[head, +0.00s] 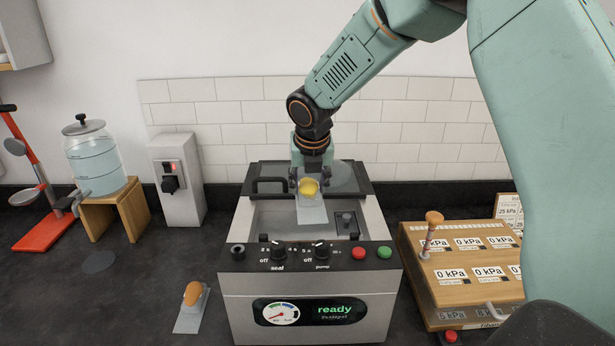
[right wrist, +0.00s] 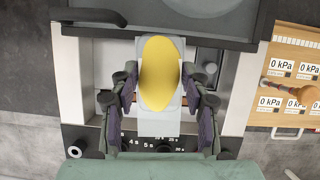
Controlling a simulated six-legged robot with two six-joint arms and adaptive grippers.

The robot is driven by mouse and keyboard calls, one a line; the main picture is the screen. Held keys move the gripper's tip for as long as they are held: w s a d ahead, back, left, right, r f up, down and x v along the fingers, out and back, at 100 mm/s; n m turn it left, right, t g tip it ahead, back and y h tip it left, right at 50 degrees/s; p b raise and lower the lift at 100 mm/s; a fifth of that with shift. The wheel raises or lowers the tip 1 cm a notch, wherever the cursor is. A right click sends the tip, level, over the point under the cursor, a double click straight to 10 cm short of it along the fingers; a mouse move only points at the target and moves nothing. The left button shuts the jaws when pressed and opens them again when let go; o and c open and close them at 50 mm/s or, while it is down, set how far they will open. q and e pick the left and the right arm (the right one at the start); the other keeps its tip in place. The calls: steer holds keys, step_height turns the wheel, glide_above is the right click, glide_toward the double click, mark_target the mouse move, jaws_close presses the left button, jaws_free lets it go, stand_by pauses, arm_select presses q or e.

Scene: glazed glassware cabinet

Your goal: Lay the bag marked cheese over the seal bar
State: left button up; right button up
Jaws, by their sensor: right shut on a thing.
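A clear bag with a yellow lump in it (head: 312,212) hangs over the open chamber of a vacuum sealer (head: 310,300). I can read no mark on it. My right gripper (head: 309,184) is shut on this bag; in the right wrist view the fingers (right wrist: 160,105) are on both sides of it. A thin copper-coloured strip, perhaps the seal bar (right wrist: 193,98), shows on both sides of the bag, which hides its middle. I cannot tell whether the bag touches it. My left gripper is not in view.
The sealer's dark-framed lid (head: 350,178) stands open at the back. Its display reads "ready". Another bag with an orange lump (head: 190,305) lies on the counter at left. A wooden board with kPa labels (head: 460,265) is at right. A water jar (head: 95,160) stands at left.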

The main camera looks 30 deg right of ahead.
mark_target(309, 204)
steer(key=shift+f, duration=0.45)
steer(key=b+x, duration=0.2)
steer(key=shift+w+a+f, duration=0.1)
steer(key=shift+w+f, duration=0.05)
steer(key=shift+f, duration=0.4)
jaws_close()
steer(key=shift+s+a+f, duration=0.3)
steer(key=shift+s+f, duration=0.3)
steer(key=shift+s, duration=0.2)
steer(key=shift+w+f, duration=0.1)
steer(key=shift+f, duration=0.25)
steer(key=shift+w+d+f+b, duration=0.35)
steer(key=shift+w+d+f, duration=0.05)
steer(key=shift+w+f, duration=0.4)
steer(key=shift+s+a+r, duration=0.25)
steer(key=shift+s+r, duration=0.05)
steer(key=shift+s, duration=0.15)
steer(key=shift+w+d+f, duration=0.2)
steer(key=shift+w, duration=0.2)
steer(key=o, duration=1)
jaws_free()
steer(key=shift+c, duration=0.2)
steer(key=o, duration=0.4)
steer(key=shift+s+a+r, duration=0.15)
steer(key=shift+s+r, duration=0.05)
steer(key=shift+s, duration=0.1)
steer(key=shift+o, duration=1.3)
steer(key=shift+w+f, duration=0.2)
steer(key=shift+o, duration=1.2)
steer(key=shift+s+r, duration=0.15)
